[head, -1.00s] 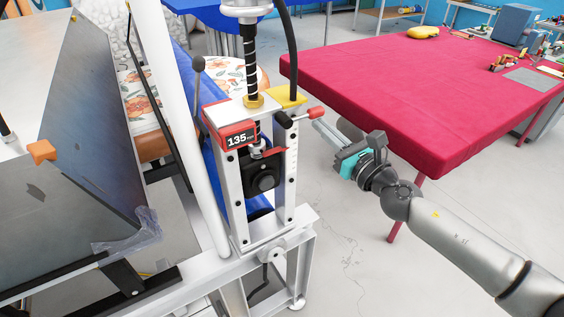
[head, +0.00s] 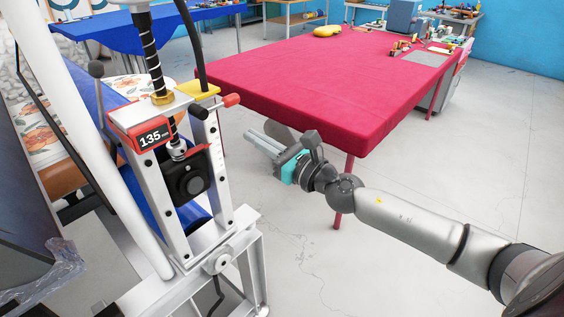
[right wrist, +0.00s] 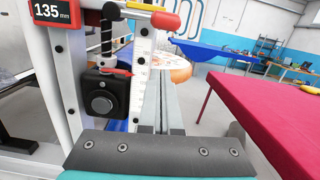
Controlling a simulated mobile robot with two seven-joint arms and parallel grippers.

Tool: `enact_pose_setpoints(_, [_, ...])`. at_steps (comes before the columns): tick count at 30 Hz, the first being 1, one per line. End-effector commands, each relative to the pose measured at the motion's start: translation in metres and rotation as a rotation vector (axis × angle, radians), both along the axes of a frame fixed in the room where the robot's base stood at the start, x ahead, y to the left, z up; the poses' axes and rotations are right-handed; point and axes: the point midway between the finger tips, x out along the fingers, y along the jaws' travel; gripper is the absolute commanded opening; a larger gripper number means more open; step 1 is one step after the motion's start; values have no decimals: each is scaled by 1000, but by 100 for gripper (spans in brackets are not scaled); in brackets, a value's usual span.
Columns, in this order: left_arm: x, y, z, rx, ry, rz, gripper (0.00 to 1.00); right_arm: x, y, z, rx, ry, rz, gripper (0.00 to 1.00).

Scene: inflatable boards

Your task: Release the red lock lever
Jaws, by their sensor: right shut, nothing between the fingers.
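A metal press-like frame stands at the left of the head view, with a "135 mm" display (head: 151,140). A lever with a red grip (head: 231,100) sticks out to the right from its top. It also shows in the right wrist view (right wrist: 166,21). A smaller red piece (head: 196,151) lies above the black block (head: 188,180) inside the frame. I cannot tell for sure which is the lock lever. My right gripper (head: 254,137) is shut and empty, below and right of the red grip, apart from it. In the right wrist view its fingers (right wrist: 160,103) point forward. My left gripper is not in view.
A table with a red cloth (head: 330,75) stands right of the frame, behind my right gripper. A yellow piece (head: 198,92) and a black hose (head: 188,40) are at the frame's top. Open floor (head: 440,180) lies right of the table.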

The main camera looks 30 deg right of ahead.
Motion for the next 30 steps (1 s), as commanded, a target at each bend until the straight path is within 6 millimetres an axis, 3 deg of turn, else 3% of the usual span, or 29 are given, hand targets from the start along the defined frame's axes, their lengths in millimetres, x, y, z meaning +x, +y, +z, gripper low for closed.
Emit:
enact_pose_setpoints(15, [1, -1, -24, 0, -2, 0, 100, -53, -19, -8, 0, 2, -1, 0])
enact_pose_setpoints(30, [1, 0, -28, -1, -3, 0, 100, -65, -24, -6, -1, 0, 0, 0])
